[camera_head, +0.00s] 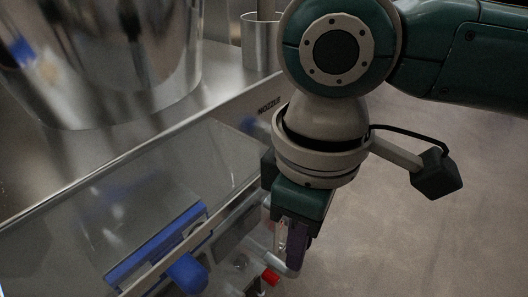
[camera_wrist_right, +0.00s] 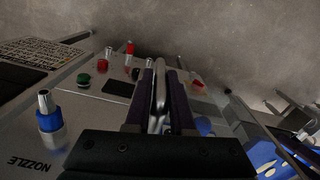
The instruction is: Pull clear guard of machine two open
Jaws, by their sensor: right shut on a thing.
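The clear guard (camera_head: 110,195) of the machine shows in the head view as a see-through panel with a metal edge, at the lower left. My right gripper (camera_head: 294,246) points down beside the machine's front. In the right wrist view its two dark fingers (camera_wrist_right: 164,80) are closed around a bright metal bar handle (camera_wrist_right: 160,98). The bar also shows in the head view (camera_head: 291,268), just below the fingers. I cannot tell how far open the guard stands. My left gripper is in neither view.
Red, green and white controls (camera_wrist_right: 84,80) sit on the panel near my fingers. A big shiny metal vessel (camera_head: 110,60) and a metal cup (camera_head: 262,42) stand behind. Bare floor (camera_head: 430,230) lies at right.

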